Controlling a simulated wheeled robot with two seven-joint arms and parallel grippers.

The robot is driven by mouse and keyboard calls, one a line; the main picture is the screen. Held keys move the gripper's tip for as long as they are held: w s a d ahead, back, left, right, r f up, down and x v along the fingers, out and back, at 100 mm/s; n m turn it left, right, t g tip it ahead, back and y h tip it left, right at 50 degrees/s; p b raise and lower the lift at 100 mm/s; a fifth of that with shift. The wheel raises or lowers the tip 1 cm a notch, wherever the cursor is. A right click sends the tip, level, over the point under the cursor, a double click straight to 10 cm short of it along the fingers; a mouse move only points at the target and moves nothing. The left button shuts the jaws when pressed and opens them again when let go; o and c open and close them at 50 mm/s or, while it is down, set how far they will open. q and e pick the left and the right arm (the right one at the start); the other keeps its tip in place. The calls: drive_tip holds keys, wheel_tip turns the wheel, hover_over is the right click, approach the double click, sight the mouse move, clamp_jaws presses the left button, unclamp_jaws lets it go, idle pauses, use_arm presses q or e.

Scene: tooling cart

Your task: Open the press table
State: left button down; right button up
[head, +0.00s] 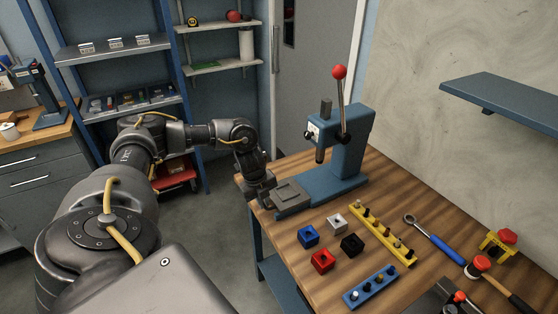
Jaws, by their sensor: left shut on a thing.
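The blue arbor press (347,145) stands on the wooden workbench, with a red-knobbed lever (340,90) pointing up. Its press table is a flat grey plate (291,195) at the front end of the blue base (325,183), out to the left of the ram (320,153). My left gripper (264,192) is at the outer left edge of this plate and is shut on it. The fingertips are small and dark here, so the exact contact is hard to see. My right gripper is not in view.
On the wooden bench (290,268) are coloured blocks (322,261), a yellow peg strip (383,236), a blue peg strip (370,287) and a blue-handled ratchet (437,242). A wall shelf (505,100) juts out at right. Open floor (215,235) lies left of the bench.

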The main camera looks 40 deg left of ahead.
use_arm(q)
drive_tip(key=shift+s, duration=0.25)
drive_tip(key=c, duration=1.5)
unclamp_jaws()
wheel_tip(320, 180, up, 11)
drive_tip(key=s, duration=0.1)
drive_tip(key=shift+s+a+f, duration=0.15)
drive_tip(key=shift+s+a, duration=0.2)
